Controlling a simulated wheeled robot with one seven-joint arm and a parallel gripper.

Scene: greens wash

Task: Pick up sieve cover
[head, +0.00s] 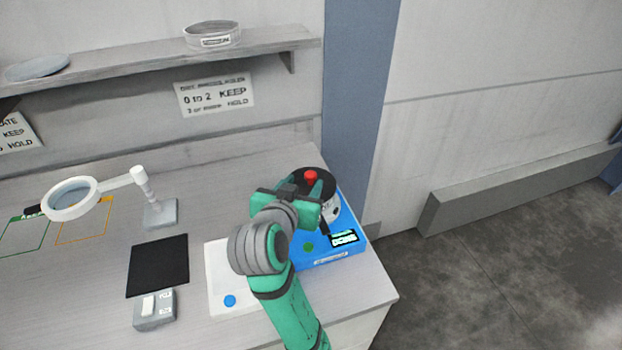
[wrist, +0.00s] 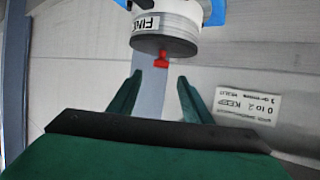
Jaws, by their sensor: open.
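The sieve cover is a dark round lid with a red knob; it shows in the wrist view (wrist: 165,45) and, partly hidden by my gripper, in the head view (head: 322,178). It sits on a pale, labelled sieve (wrist: 170,22), which stands on a blue machine (head: 348,240). My gripper (wrist: 160,77) is open and empty, its two green fingers apart. In the wrist view the red knob lies just beyond the fingertips, lined up with the gap between them. In the head view my gripper (head: 313,188) overlaps the cover's near side.
A white tray (head: 222,276) lies left of the blue machine, with a black mat (head: 157,265) and a small grey scale (head: 154,312) further left. A magnifier lamp (head: 160,211) stands behind the mat. A wall shelf (head: 130,68) bears a sieve-like ring (head: 212,36).

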